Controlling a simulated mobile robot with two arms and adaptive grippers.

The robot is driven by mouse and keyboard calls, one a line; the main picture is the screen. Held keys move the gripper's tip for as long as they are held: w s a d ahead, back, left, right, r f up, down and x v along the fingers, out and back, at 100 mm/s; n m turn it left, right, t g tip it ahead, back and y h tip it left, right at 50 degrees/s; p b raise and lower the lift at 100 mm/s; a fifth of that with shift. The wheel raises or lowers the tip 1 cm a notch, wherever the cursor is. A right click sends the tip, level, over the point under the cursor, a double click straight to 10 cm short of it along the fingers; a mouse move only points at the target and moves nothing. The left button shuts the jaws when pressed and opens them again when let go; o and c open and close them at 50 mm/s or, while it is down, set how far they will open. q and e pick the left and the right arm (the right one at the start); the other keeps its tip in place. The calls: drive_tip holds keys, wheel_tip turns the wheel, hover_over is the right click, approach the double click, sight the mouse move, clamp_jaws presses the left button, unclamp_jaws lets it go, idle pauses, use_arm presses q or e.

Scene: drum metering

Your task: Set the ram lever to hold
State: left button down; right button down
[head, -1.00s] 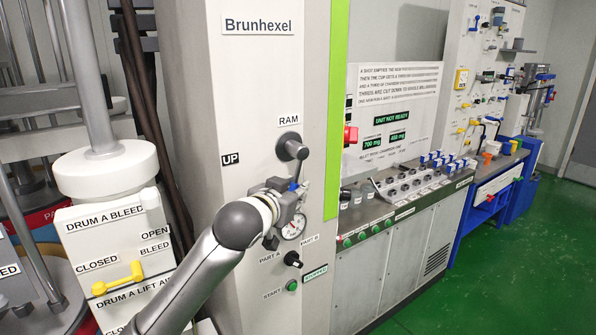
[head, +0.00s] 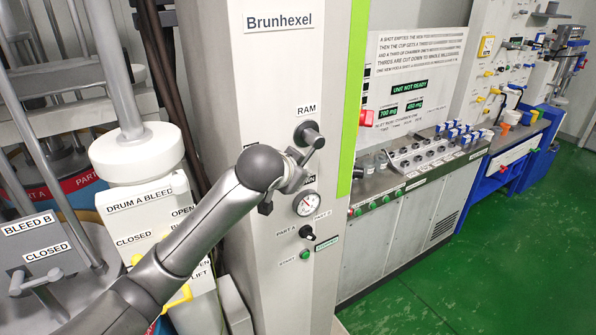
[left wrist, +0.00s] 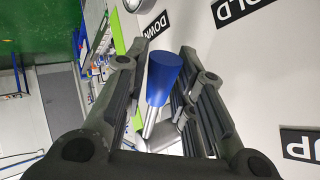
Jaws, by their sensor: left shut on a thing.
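The ram lever's dark round hub (head: 308,133) sits on the grey column under the RAM label. Most of the lever is hidden behind my left gripper (head: 296,170) in the head view, just below and left of the hub. In the left wrist view, the lever's blue knob (left wrist: 163,75) and metal shaft (left wrist: 152,122) lie between the fingers of my left gripper (left wrist: 165,65), which is shut on it. HOLD (left wrist: 240,8), DOWN (left wrist: 157,24) and UP (left wrist: 301,145) labels show around it. Exactly which label the lever points to I cannot tell. My right gripper is not in view.
A pressure gauge (head: 306,203) and a PART A/PART B selector (head: 308,232) sit on the column close below my gripper. A green start button (head: 305,255) is lower. A red knob (head: 367,118) stands out to the right. Green floor (head: 480,260) is clear at the right.

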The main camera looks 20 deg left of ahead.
use_arm(q)
drive_tip(key=shift+r, duration=0.1)
idle(0.4)
drive_tip(key=c, duration=1.2)
unclamp_jaws()
drive_tip(key=v, duration=1.2)
drive_tip(key=shift+r, duration=0.1)
